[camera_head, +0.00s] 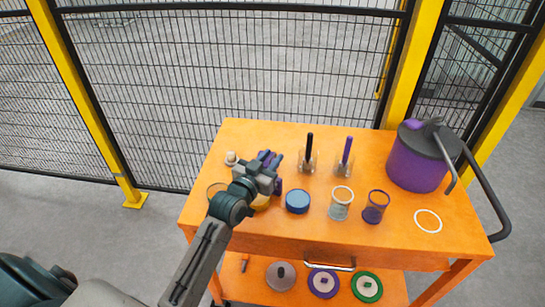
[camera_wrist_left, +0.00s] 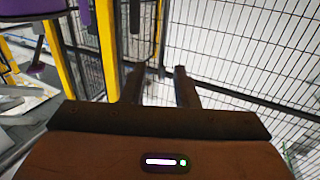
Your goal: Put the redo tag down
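I cannot pick out a redo tag by its look in either view. My left gripper (camera_head: 267,163) is over the left part of the orange cart top (camera_head: 392,232) in the head view, and its arm hides part of what stands there. In the left wrist view the two dark fingers of my left gripper (camera_wrist_left: 160,85) stand apart, and I see nothing held between them. Small purple parts show around the gripper in the head view; I cannot tell what they belong to. My right gripper is not in view.
Near the gripper are a white knob-like piece (camera_head: 231,158) and a blue round tin (camera_head: 297,201). Mesh fencing stands behind.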

